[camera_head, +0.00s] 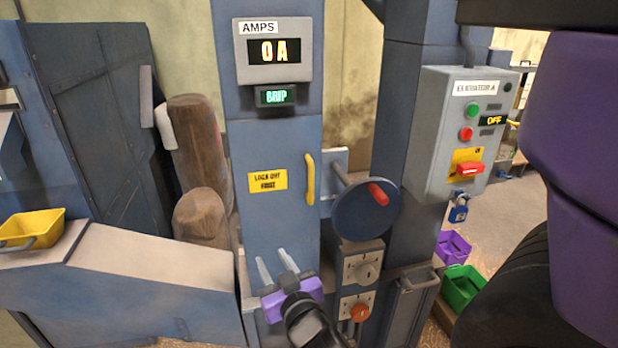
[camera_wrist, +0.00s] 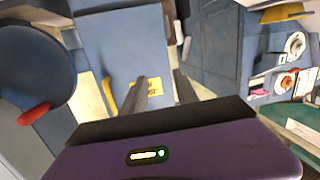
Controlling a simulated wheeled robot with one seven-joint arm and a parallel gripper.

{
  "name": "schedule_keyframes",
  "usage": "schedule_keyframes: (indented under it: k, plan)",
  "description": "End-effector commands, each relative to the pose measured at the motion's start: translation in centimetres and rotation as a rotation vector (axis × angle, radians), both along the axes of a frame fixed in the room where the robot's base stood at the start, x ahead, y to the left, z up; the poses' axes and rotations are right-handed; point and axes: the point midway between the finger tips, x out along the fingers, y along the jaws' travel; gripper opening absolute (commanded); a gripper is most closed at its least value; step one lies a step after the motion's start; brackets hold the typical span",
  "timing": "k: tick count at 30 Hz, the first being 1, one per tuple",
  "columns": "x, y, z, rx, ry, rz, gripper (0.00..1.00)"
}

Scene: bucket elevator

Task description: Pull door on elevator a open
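The blue door panel (camera_head: 270,215) on the elevator column looks shut. It bears a yellow "LOCK OUT FIRST" sign (camera_head: 267,181) and a vertical yellow handle (camera_head: 310,180) along its right edge. My gripper (camera_head: 272,256) is in front of the lower part of the door, below the sign and handle, with its fingers apart and nothing between them. In the wrist view, the open fingers (camera_wrist: 160,76) point towards the door panel (camera_wrist: 125,45). The handle (camera_wrist: 108,94) lies left of the fingers there, apart from them, and the sign (camera_wrist: 150,88) is partly hidden behind one finger.
A handwheel (camera_head: 350,212) with a red knob stands close right of the handle. The "ELEVATOR A" control box (camera_head: 440,130) reads OFF; a blue padlock (camera_head: 459,212) hangs below its red switch (camera_head: 468,169). A display (camera_head: 272,50) reads 0 A. A grey sloped housing (camera_head: 160,265) is at left.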

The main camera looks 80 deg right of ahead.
Motion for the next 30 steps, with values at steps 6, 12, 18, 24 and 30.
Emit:
schedule_keyframes:
  k: [6, 12, 18, 24, 30]
  plan:
    - [-3.2, -9.9, 6.6, -0.054, -0.069, -0.281, 0.36]
    - [-5.2, -13.1, 9.0, -0.071, -0.098, -0.387, 0.36]
    - [-4.8, -15.3, 9.4, -0.074, -0.101, -0.397, 0.36]
    - [-3.9, -18.3, 9.4, -0.073, -0.1, -0.396, 0.36]
    - [-3.3, -20.2, 9.2, -0.072, -0.1, -0.393, 0.36]
